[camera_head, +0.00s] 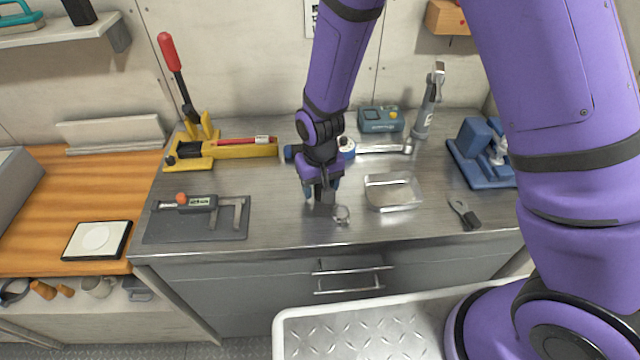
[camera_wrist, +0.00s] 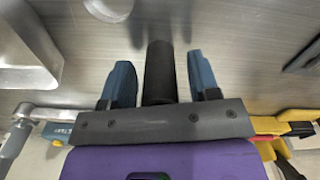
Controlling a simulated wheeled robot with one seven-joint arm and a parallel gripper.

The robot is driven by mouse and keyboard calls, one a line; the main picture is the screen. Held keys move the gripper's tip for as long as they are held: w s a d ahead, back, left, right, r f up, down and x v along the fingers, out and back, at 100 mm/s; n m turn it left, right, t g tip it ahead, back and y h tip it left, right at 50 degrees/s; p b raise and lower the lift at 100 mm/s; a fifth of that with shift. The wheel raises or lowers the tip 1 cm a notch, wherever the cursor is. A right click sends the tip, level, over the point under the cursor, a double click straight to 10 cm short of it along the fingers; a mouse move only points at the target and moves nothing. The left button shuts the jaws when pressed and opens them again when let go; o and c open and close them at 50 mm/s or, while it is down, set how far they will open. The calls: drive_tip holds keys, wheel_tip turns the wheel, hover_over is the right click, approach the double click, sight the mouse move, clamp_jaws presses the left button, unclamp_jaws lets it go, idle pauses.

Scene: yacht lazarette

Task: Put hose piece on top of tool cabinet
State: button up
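The tool cabinet (camera_head: 280,232) has a brushed steel top and grey drawer fronts. A short black cylinder, which looks like the hose piece (camera_wrist: 160,75), is between the fingers of my gripper (camera_wrist: 160,82). Clear gaps show between it and both blue fingers, so my gripper is open around it without gripping it. In the head view my gripper (camera_head: 322,190) points down, low over the middle of the cabinet top, and the dark hose piece (camera_head: 324,209) shows at its fingertips. Its lower end is close to the steel; I cannot tell whether it touches.
A small metal ring (camera_head: 341,214) lies just right of the gripper. A clear tray (camera_head: 393,206) is farther right, and a grey pad with a tool (camera_head: 196,232) is left. A yellow tool (camera_head: 240,149) and wrench (camera_head: 380,150) lie behind. The front strip is mostly clear.

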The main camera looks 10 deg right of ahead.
wheel_tip(320, 180, up, 12)
drive_tip(key=shift+r, duration=0.15)
idle(0.6)
drive_tip(key=s+d+r+m+t+y, duration=0.15)
drive_tip(key=s+d+r, duration=0.25)
drive_tip(key=d+r, duration=1.15)
drive_tip(key=s+d+r+t, duration=0.2)
drive_tip(key=s+d+r, duration=0.2)
drive_tip(key=s, duration=0.3)
drive_tip(key=s+d+r+m+t+h, duration=0.1)
drive_tip(key=s+d+r, duration=0.4)
drive_tip(key=s, duration=0.2)
drive_tip(key=shift+s+r+t, duration=0.3)
drive_tip(key=shift+s+t, duration=0.05)
